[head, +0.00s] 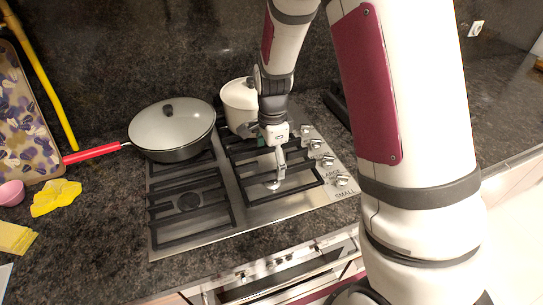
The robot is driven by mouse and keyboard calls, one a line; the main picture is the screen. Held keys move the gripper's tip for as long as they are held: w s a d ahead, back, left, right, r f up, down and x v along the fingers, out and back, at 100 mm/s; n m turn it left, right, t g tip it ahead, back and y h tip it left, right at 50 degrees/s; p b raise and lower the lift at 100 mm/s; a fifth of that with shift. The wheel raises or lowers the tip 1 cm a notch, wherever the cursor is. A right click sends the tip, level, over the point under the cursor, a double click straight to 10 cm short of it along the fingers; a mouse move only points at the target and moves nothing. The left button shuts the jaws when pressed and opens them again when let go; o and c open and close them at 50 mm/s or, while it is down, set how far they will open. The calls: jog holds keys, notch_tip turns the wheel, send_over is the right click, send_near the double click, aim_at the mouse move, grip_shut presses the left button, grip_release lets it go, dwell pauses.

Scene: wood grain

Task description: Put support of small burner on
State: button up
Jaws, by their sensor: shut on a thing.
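My gripper (280,172) points down over the right side of the steel gas hob (237,232). Its fingers are shut at the black bars of the front right grate, which I take for the support of the small burner (300,187). The exact grip is too small to see. A pale round spot shows just under the fingertips. Whether the support lies flat on the hob or is slightly raised I cannot tell. The front left grate (212,216) lies on the hob.
A lidded pan (172,132) with a red handle stands at the back left. A white pot (238,103) stands behind my gripper. Several knobs (342,180) line the hob's right edge, with LARGE and SMALL labels. A yellow cloth (56,196) lies on the left counter.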

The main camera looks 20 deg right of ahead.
jog(key=shift+f+b, duration=0.7)
jog(key=shift+f, duration=1.8)
jog(key=shift+f, duration=0.7)
dwell(0.8)
jog(key=o, duration=1.5)
jog(key=shift+o, duration=0.2)
jog(key=shift+r, duration=0.1)
notch_tip(320, 180, up, 12)
